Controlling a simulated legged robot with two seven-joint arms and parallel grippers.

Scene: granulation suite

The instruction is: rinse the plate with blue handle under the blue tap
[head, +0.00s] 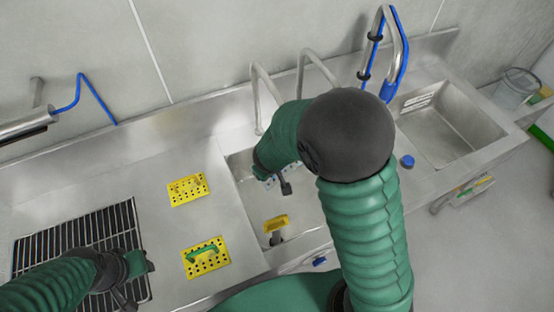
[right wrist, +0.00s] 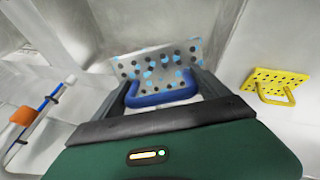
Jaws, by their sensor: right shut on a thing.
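The plate with blue handle (right wrist: 160,66) is grey metal with dark holes and light-blue spots. In the right wrist view its blue handle (right wrist: 162,96) sits between the fingers of my right gripper (right wrist: 163,90), which is shut on it. In the head view this gripper (head: 284,186) reaches into the middle basin, and only a small part of the plate (head: 271,181) shows beside it. The blue tap (head: 378,45) rises behind the right basin, apart from the plate. My left gripper (head: 126,289) is over the black rack at the left; its jaw opening is unclear.
A yellow plate (head: 187,189) and a yellow plate with green handle (head: 206,260) lie on the drainboard. Another yellow plate (head: 276,223) is in the middle basin (head: 237,170). Two plain taps (head: 258,90) stand behind it. The right basin (head: 450,125) looks empty. A black rack (head: 75,232) lies left.

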